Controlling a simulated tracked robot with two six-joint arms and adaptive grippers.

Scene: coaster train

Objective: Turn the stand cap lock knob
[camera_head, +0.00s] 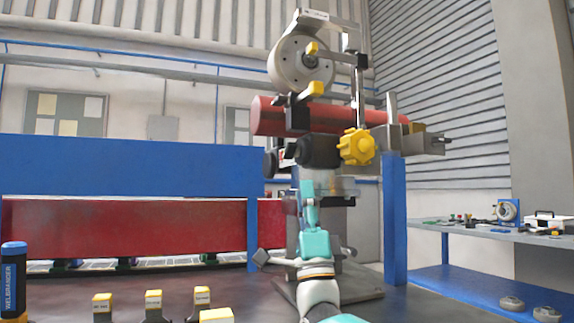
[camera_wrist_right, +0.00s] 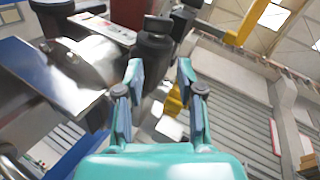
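My right gripper (camera_head: 308,186) reaches up from the bottom of the head view toward the machine stand. In the right wrist view its two teal fingers (camera_wrist_right: 160,70) are apart with nothing held between them. A dark round knob-like part (camera_wrist_right: 155,47) shows just beyond the fingertips; I cannot tell whether they touch it. In the head view a dark cylindrical part (camera_head: 319,152) sits above the gripper. A yellow lobed knob (camera_head: 356,147) is to its right. No label shows which one is the stand cap lock knob. My left gripper is out of view.
A red cylinder (camera_head: 330,119) and a grey wheel (camera_head: 301,62) are above. A blue post (camera_head: 394,220) stands to the right and a blue beam (camera_head: 120,175) to the left. Yellow-topped blocks (camera_head: 153,300) and a blue bottle (camera_head: 14,282) stand at the lower left.

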